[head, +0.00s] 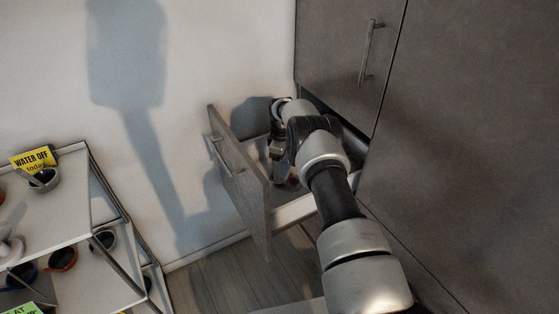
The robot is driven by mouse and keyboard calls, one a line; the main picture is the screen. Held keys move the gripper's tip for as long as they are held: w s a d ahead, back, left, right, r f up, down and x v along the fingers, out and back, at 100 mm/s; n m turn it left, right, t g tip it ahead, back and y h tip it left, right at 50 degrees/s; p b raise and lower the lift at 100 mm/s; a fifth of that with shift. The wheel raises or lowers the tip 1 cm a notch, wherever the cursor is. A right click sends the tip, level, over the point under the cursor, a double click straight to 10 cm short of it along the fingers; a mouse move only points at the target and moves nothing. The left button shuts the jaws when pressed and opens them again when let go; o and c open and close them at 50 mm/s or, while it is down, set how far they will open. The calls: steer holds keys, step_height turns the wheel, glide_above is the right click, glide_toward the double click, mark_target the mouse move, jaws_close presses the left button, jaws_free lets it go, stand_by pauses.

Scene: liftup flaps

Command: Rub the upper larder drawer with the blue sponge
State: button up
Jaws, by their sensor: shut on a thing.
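The larder drawer (242,181) stands pulled out from the grey cabinet, with its handle on the front panel facing left. Its interior is mostly hidden by the front panel and my arm. My gripper (278,150) reaches over the drawer and points down into it, behind the front panel. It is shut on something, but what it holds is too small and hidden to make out. No blue sponge can be seen clearly. I cannot tell whether the gripper or what it holds touches the drawer.
A closed cabinet door (345,50) with a vertical handle is above the drawer. A white shelf rack (60,210) with cups, bowls and a yellow "WATER OFF today" sign (33,158) stands at the left. Bare wooden floor (225,275) lies between rack and drawer.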

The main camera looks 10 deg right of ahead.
mark_target(285, 175)
steer(key=shift+s+d+p, duration=0.2)
steer(key=shift+s+p, duration=0.4)
steer(key=shift+p, duration=0.15)
steer(key=shift+s+d+p, duration=0.15)
steer(key=shift+s+p, duration=0.4)
steer(key=shift+p, duration=0.15)
steer(key=shift+s+d+r+p, duration=0.15)
steer(key=shift+s+p, duration=0.2)
steer(key=shift+p, duration=0.35)
steer(key=shift+s+d+p, duration=0.3)
steer(key=shift+s+p, duration=0.65)
steer(key=shift+p, duration=0.2)
steer(key=shift+s+d+p, duration=0.15)
steer(key=shift+s+p, duration=0.25)
steer(key=shift+s, duration=0.1)
steer(key=shift+s+d+p, duration=0.3)
steer(key=shift+s+p, duration=0.45)
steer(key=shift+s, duration=0.05)
steer(key=shift+s+d+f+p, duration=0.15)
steer(key=shift+s+p, duration=0.15)
steer(key=shift+s, duration=0.2)
steer(key=shift+s+d+f+p, duration=0.1)
steer(key=shift+s+p, duration=0.15)
steer(key=shift+s, duration=0.2)
steer(key=shift+s+f, duration=0.1)
steer(key=shift+s, duration=0.1)
steer(key=shift+b, duration=0.35)
steer(key=shift+w, duration=0.1)
